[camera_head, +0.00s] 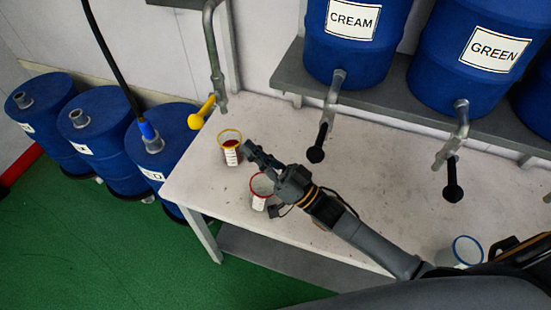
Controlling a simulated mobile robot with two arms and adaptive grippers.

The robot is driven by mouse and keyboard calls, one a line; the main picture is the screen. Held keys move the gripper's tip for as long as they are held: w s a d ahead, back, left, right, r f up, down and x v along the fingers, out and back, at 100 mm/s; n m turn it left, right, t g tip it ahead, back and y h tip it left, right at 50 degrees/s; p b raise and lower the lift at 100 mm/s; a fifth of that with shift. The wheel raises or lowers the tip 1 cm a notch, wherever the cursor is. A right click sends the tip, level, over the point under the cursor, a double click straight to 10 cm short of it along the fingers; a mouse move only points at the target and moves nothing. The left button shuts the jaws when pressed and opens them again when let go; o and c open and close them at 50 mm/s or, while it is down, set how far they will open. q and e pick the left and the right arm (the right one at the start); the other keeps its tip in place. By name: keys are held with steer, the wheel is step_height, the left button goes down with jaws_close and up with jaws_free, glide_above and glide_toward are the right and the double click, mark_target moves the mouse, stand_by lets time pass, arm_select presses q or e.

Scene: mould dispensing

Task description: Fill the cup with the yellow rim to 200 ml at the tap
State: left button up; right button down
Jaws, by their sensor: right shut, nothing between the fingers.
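The cup with the yellow rim (229,154) stands upright on the white table, below and slightly right of the tap (216,80) with the yellow handle (201,113). It is clear, has a white label and holds some dark red content; the level cannot be read. My right gripper (249,148) is shut and empty, just right of this cup; I cannot tell whether it touches it. My left gripper is not in view.
A red-rimmed cup (259,201) stands partly behind my right gripper, and a blue-rimmed cup (466,252) at the lower right. Blue drums marked CREAM (350,58) and GREEN (470,88) sit on a shelf, their taps overhanging the table (330,225). More blue drums stand left.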

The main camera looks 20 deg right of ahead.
steer(key=s+d, duration=0.4)
steer(key=shift+s, duration=0.15)
steer(key=shift+s+d, duration=0.1)
stand_by(0.8)
